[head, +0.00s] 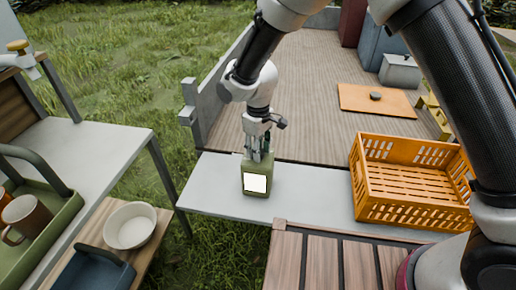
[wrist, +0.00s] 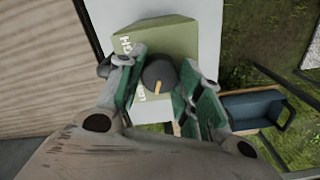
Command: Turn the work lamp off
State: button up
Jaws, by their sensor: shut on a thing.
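The work lamp (head: 256,176) is a small olive-green box standing upright on the pale bench, with a bright, glowing cream panel on its front. In the wrist view the lamp's top (wrist: 180,40) shows pale lettering, partly covered by my fingers. A dark round knob (wrist: 157,72) with a yellow pointer line sits on that top. My gripper (head: 258,150) points straight down over the lamp. Its green-padded fingers are on either side of the knob and shut on it, as the wrist view shows (wrist: 160,86). The pointer is aimed toward the bottom of the wrist picture, slightly right.
An orange crate (head: 412,213) stands on the pale bench (head: 215,185) to the right of the lamp. At left are a green tray (head: 62,222) with a brown mug (head: 27,217), a white bowl (head: 131,226) and a dark blue container (head: 92,272). Bench left of the lamp is clear.

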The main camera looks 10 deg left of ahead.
jog(key=n, duration=0.4)
jog(key=shift+n, duration=2.2)
jog(key=o, duration=1)
jog(key=shift+o, duration=0.2)
jog(key=shift+r, duration=0.1)
notch_tip(320, 180, up, 12)
